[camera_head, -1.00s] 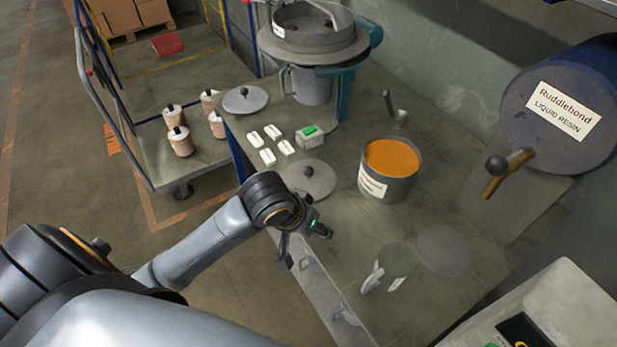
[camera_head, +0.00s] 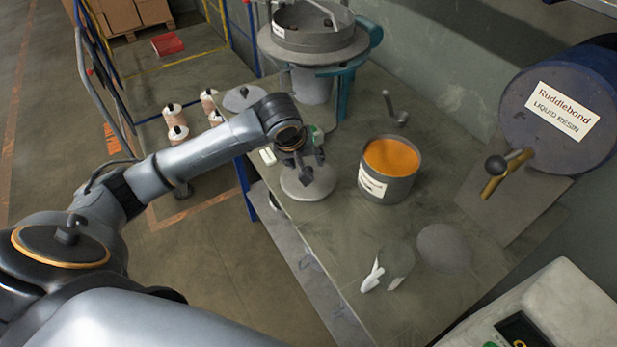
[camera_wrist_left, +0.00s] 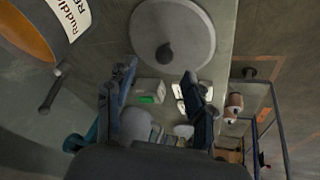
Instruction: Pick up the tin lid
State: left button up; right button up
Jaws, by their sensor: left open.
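A round grey lid with a dark knob (camera_head: 302,190) lies flat on the bench, left of the open tin (camera_head: 401,183) of orange material. In the left wrist view the lid (camera_wrist_left: 190,28) shows large, its knob just beyond my fingertips. My left gripper (camera_head: 308,166) is open and empty above the lid, partly covering it and its knob in the head view. In the left wrist view the two fingers of my gripper (camera_wrist_left: 160,70) are spread apart, with the knob roughly between their lines. A second knobbed lid (camera_head: 238,101) lies farther back, partly hidden by my arm. My right gripper is not in view.
A sieve machine (camera_head: 312,50) stands at the back, with a scoop (camera_head: 398,115) in front. White blocks (camera_head: 268,156) sit beside the lid, mostly behind my arm. A blue resin drum (camera_head: 512,130) is at the right. A grey disc (camera_head: 444,248) lies on the front bench.

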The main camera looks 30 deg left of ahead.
pick_arm(q)
jog(key=shift+a+p+x, duration=0.2)
jog(key=shift+p+x, duration=0.1)
jog(key=shift+x, duration=1.45)
jog(key=shift+a+p+x, duration=0.2)
jog(key=shift+p+x, duration=0.05)
jog(key=shift+x, duration=1.45)
jog(key=shift+s, duration=0.1)
grip_shut()
